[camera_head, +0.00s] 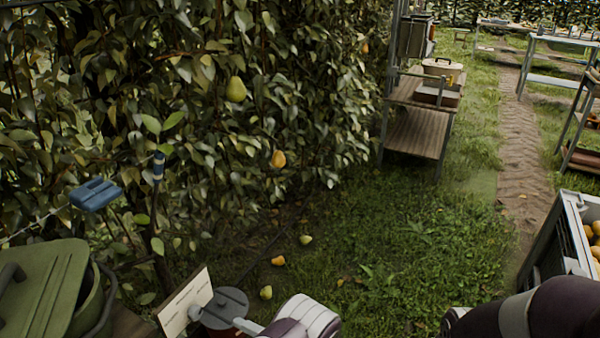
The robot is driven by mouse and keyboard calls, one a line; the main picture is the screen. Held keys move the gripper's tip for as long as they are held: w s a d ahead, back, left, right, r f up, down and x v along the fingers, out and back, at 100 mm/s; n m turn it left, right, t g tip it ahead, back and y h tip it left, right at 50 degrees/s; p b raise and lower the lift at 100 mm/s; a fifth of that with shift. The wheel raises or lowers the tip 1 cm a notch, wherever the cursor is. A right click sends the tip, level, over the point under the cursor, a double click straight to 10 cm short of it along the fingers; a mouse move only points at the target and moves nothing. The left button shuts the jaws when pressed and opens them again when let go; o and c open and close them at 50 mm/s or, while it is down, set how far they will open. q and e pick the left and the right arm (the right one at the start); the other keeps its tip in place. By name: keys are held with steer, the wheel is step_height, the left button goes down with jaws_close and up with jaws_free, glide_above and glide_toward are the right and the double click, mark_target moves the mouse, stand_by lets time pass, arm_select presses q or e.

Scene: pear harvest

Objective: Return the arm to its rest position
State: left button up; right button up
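Parts of my arms show at the bottom edge: a white and dark purple link (305,318) at the bottom middle and a larger dark purple link with a pale band (514,316) at the bottom right. Neither gripper is in view, so what they hold cannot be seen. A green pear (236,89) and a yellow-orange pear (278,159) hang in the leafy hedge. Pears lie on the grass below: a greenish one (305,239), an orange one (278,261) and a yellow-green one (266,292).
A grey crate (562,222) with yellow pears stands at the right edge. A green lidded container (42,285) and a small pale sign (184,303) are at the lower left. A wooden shelf stand (414,134) stands behind. Open grass lies in the middle.

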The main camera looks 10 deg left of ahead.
arm_select(q)
steer(key=w+d+f+n+t+h, duration=0.1)
steer(key=w+d+f+n+h, duration=0.15)
steer(key=f+h, duration=0.45)
steer(key=s+d+n+g+h, duration=0.2)
steer(key=d+n+g+h, duration=0.15)
steer(key=d+h, duration=0.5)
steer(key=s+a+r+n+g+h, duration=0.1)
steer(key=s+a+r+n+g, duration=0.35)
steer(key=s+r, duration=1.15)
steer(key=a+r+p, duration=0.3)
steer(key=r+p, duration=0.5)
steer(key=r, duration=0.2)
steer(key=a+r+t+p, duration=0.1)
steer(key=a+r+p, duration=0.2)
steer(key=r+p, duration=0.4)
step_height(320, 180, up, 4)
steer(key=shift+w+r+m+p, duration=0.15)
steer(key=shift+w+m+p, duration=0.1)
steer(key=shift+m+p, duration=0.1)
steer(key=shift+a, duration=0.1)
